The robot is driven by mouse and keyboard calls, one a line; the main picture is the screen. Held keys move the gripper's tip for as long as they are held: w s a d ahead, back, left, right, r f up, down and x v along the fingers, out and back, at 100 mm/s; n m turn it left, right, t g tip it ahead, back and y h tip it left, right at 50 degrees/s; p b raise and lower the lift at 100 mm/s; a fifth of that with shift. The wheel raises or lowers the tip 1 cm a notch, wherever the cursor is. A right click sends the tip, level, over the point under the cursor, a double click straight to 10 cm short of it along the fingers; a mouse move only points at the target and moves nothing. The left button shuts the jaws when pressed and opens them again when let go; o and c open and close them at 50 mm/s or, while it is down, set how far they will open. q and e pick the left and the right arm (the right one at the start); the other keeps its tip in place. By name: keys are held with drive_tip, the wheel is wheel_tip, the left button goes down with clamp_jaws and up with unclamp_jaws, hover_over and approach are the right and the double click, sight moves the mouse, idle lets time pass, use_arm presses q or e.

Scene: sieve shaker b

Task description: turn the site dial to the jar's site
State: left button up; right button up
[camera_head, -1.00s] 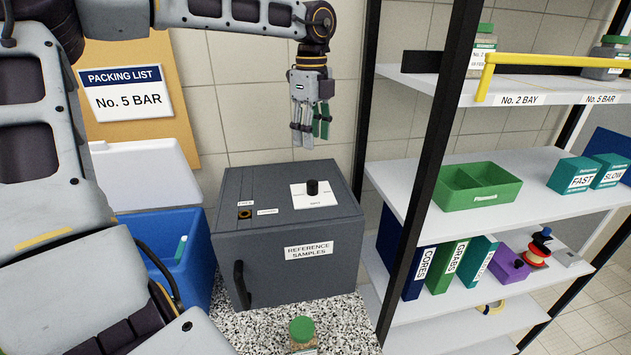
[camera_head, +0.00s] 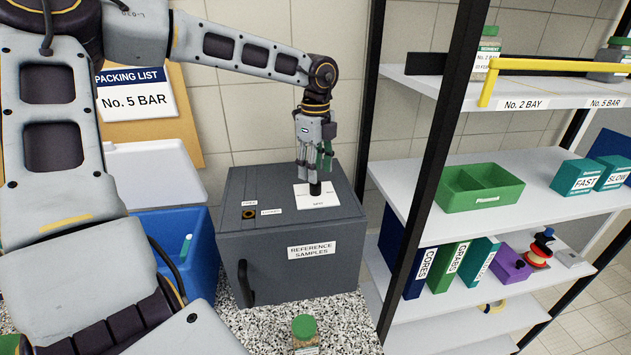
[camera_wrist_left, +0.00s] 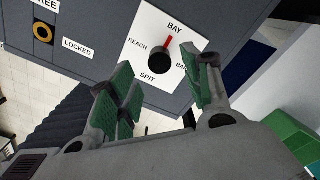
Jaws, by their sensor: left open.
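The site dial (camera_head: 315,189) is a black knob on a white plate (camera_head: 327,201) on top of the grey cabinet. In the left wrist view the dial (camera_wrist_left: 159,62) has a red pointer toward BAY; REACH, SPIT and a partly hidden BA... label surround it. My left gripper (camera_head: 315,176) points down at the knob from above, open, with its green-padded fingers on either side of the knob in the left wrist view (camera_wrist_left: 164,72). I cannot tell whether they touch it. A green-lidded jar (camera_head: 304,333) stands on the counter, its label unreadable. My right gripper is not in view.
The grey cabinet (camera_head: 285,270) reads REFERENCE SAMPLES and has a FREE/LOCKED lock (camera_head: 249,213). The packing list (camera_head: 137,97) reads No. 5 BAR. A blue bin (camera_head: 190,262) stands left; a shelf rack with a dark post (camera_head: 428,150) stands close on the right.

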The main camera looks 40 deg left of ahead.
sight(315, 186)
use_arm(q)
wheel_tip(315, 186, down, 4)
drive_tip(key=shift+f+p, duration=0.1)
drive_tip(key=shift+p, duration=0.35)
drive_tip(key=shift+f, duration=0.5)
drive_tip(key=c, duration=1)
drive_tip(key=shift+c, duration=0.2)
